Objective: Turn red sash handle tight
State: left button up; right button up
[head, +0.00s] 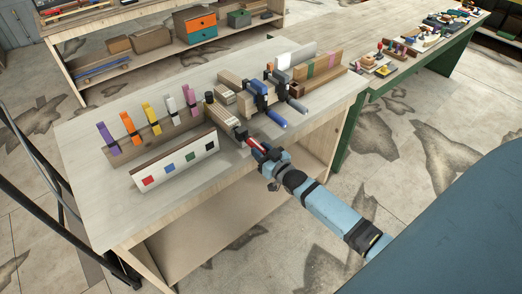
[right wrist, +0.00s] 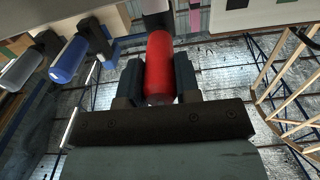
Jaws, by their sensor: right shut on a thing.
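The red sash handle (head: 254,143) sticks out over the near edge of the wooden workbench, at the front end of a clamp on a wooden block. My right gripper (head: 264,156) is at this handle, its arm coming in from the lower right. In the right wrist view, the red handle (right wrist: 160,65) lies between the two dark fingers of my right gripper (right wrist: 158,82), which is shut on it. Part of the handle's sides is hidden by the fingers. My left gripper is not in view.
Blue (head: 277,119) and grey (head: 298,105) clamp handles stick out close to the right of the red one. A white box with coloured squares (head: 176,162) and a rack of coloured clamps (head: 150,137) stand on the left. The bench's front left is bare.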

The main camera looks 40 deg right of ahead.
dwell(0.3)
jog(key=o, duration=0.9)
jog(key=shift+s, duration=0.1)
jog(key=s, duration=0.4)
jog(key=s+b, duration=0.1)
jog(key=s, duration=0.4)
jog(key=s+d+b, duration=0.1)
jog(key=s, duration=0.3)
jog(key=shift+s, duration=0.35)
jog(key=s+a+f+g, duration=0.2)
jog(key=s+a+f, duration=0.1)
jog(key=a, duration=0.3)
jog(key=s+a+f+n+g+y, duration=0.1)
jog(key=s+a+f+g, duration=0.1)
jog(key=s+a, duration=0.3)
jog(key=s+a+f+n+g+y, duration=0.1)
jog(key=s+a+f+g, duration=0.2)
jog(key=a, duration=0.4)
jog(key=shift+s+f, duration=0.45)
jog(key=shift+s, duration=0.2)
